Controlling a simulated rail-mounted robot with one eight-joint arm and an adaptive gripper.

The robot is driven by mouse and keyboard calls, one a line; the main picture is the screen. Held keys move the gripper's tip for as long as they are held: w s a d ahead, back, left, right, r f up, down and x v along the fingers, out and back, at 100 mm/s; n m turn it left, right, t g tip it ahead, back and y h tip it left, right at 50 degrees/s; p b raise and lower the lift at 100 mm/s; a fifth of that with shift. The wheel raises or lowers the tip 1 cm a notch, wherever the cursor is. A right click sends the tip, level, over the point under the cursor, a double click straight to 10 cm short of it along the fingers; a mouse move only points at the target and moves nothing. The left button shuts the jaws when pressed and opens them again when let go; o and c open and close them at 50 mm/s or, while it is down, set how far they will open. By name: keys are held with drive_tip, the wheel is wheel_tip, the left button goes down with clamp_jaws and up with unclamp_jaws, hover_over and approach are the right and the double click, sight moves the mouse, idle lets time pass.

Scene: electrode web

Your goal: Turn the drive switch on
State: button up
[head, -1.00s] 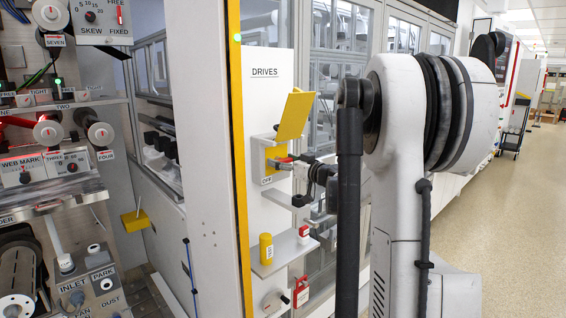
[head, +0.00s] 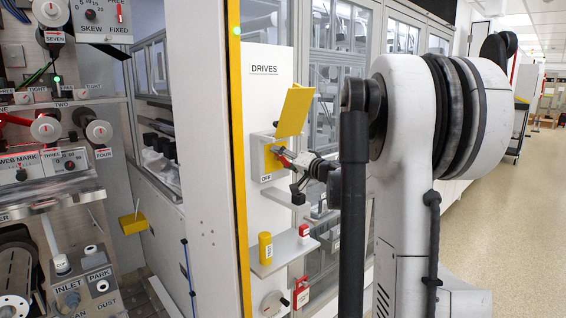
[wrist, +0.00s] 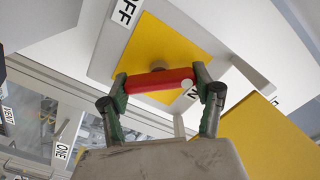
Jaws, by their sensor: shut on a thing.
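The drive switch is a red handle (wrist: 158,80) on a yellow plate (wrist: 150,45), set in a white box under the DRIVES sign. In the head view its yellow plate (head: 272,158) is partly hidden by my gripper (head: 283,157). The yellow cover (head: 295,112) is tilted up above it. In the wrist view my gripper (wrist: 160,85) is shut on the red handle, one green pad at each end. An OFF label (wrist: 125,12) shows beside the plate. Another label (wrist: 192,92) is partly hidden behind the handle.
Below the switch a shelf (head: 282,255) carries a yellow cylinder (head: 265,248) and a small red-and-white block (head: 304,232). A rotary handle (head: 273,304) and a red tag (head: 301,292) are lower. The cover stands close to my gripper. The aisle floor (head: 505,225) is clear.

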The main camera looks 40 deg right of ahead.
drive_tip(key=m+b, duration=0.1)
drive_tip(key=m, duration=0.3)
drive_tip(key=shift+f+m, duration=0.1)
drive_tip(key=shift+m, duration=0.2)
drive_tip(key=shift+m+b, duration=0.3)
drive_tip(key=shift+m, duration=1.5)
drive_tip(key=o, duration=1.2)
drive_tip(key=s, duration=1.2)
drive_tip(key=shift+d, duration=0.15)
